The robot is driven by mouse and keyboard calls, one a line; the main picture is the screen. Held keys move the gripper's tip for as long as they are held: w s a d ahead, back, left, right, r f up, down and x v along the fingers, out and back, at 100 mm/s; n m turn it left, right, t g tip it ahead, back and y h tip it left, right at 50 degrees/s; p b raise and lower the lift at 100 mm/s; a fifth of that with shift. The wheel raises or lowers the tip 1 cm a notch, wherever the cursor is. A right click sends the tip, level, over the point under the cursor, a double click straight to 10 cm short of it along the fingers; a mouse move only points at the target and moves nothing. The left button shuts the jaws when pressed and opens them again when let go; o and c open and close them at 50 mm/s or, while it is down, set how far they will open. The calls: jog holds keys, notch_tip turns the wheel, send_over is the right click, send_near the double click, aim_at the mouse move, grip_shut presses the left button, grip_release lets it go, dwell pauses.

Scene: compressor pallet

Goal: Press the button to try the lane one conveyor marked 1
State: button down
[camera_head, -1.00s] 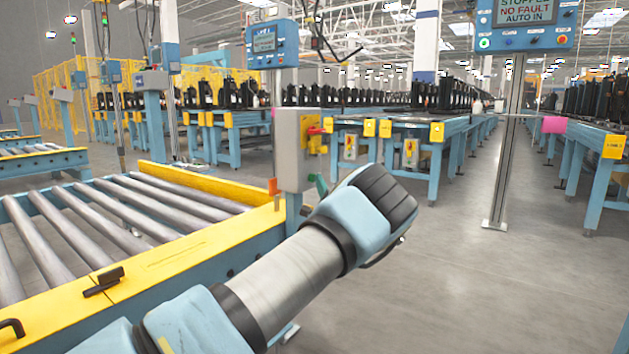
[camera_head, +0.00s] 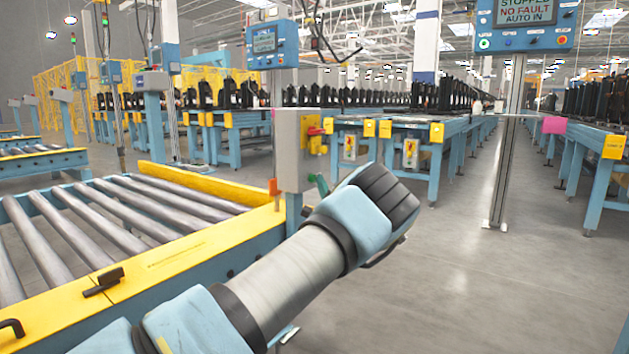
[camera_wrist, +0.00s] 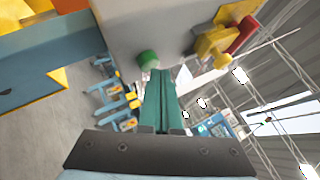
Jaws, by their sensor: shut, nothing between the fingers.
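A grey control box (camera_head: 292,150) stands at the near right corner of the roller conveyor (camera_head: 160,262). In the wrist view a round green button (camera_wrist: 148,58) stands out from the box's grey face (camera_wrist: 145,22). My gripper (camera_wrist: 160,76) has its teal fingers together and empty, with the tips close beside the button. I cannot tell whether they touch it. In the head view my arm hides most of the gripper; a small green piece (camera_head: 319,184) shows by the box, either fingertip or button. No marking "1" is readable.
A yellow and red switch (camera_head: 315,134) sits on the box, and also shows in the wrist view (camera_wrist: 218,42). A blue panel (camera_head: 272,44) rises behind. Open floor (camera_head: 450,290) lies right of my arm.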

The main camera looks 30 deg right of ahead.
jog(key=shift+s+d, duration=0.2)
jog(key=shift+s, duration=0.15)
jog(key=shift+s+d, duration=0.4)
jog(key=shift+s, duration=0.35)
jog(key=shift+s+d, duration=0.4)
jog(key=shift+s, duration=0.3)
jog(key=shift+s+d, duration=0.4)
jog(key=shift+s, duration=0.35)
